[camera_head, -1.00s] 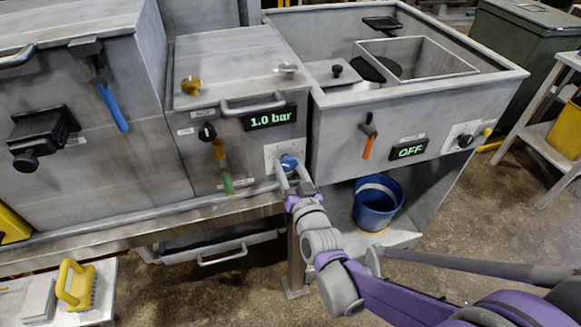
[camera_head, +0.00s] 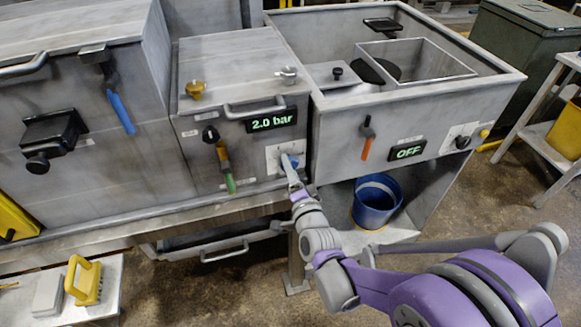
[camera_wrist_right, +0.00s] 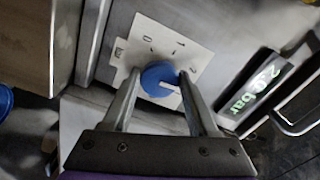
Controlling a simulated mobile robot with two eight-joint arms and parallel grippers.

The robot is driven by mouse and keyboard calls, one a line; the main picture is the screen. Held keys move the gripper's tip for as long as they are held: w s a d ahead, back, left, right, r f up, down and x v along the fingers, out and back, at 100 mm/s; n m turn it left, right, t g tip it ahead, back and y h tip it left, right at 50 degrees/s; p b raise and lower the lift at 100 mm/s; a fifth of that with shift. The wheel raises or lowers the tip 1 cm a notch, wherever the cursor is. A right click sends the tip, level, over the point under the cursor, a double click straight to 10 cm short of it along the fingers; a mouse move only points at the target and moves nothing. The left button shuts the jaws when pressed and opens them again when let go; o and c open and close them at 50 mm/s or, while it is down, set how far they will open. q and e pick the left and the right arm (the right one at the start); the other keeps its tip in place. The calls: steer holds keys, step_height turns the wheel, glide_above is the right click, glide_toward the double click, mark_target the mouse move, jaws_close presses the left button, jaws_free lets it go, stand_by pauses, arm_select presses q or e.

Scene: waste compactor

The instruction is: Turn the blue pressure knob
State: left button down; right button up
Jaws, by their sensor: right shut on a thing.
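The blue pressure knob (camera_wrist_right: 160,79) sits on a white marked plate (camera_wrist_right: 140,40) on the front of the middle metal unit. In the head view the knob (camera_head: 294,161) is partly covered by my right gripper (camera_head: 290,168). In the right wrist view my right gripper (camera_wrist_right: 158,88) has one finger on each side of the knob and is shut on it. The display (camera_head: 271,121) above the knob reads 2.0 bar. My left gripper is not in view.
A handle (camera_head: 255,108) juts out above the display, close to the knob. A blue bucket (camera_head: 375,205) stands on the shelf below right. A unit with a display reading OFF (camera_head: 408,152) adjoins on the right.

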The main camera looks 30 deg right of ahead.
steer(key=shift+m+p, duration=0.35)
steer(key=shift+m, duration=1.65)
steer(key=o, duration=1.3)
steer(key=shift+o, duration=0.2)
steer(key=shift+s, duration=0.15)
steer(key=v, duration=1)
steer(key=shift+s, duration=0.3)
